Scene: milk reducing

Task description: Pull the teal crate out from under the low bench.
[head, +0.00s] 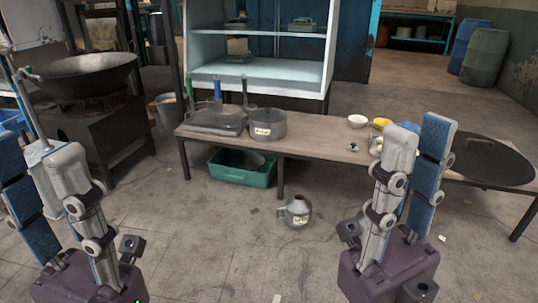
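The teal crate (262,180) sits on the floor under the left part of the low wooden bench (318,143). Its front faces me, its top is open, and something grey lies inside. The bench top hides its back part. My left gripper (38,160) is at the lower left, empty, with its fingers apart. My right gripper (420,133) is at the lower right, in front of the bench's right end, empty, with its fingers apart. Neither gripper touches the crate.
A metal jug (298,211) stands on the floor, right of the crate and in front of the bench. A bench leg (281,178) stands by the crate's right end. A pot (266,128) stands on the bench. A wok (78,78) sits on a dark stove at left. Floor before the crate is mostly clear.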

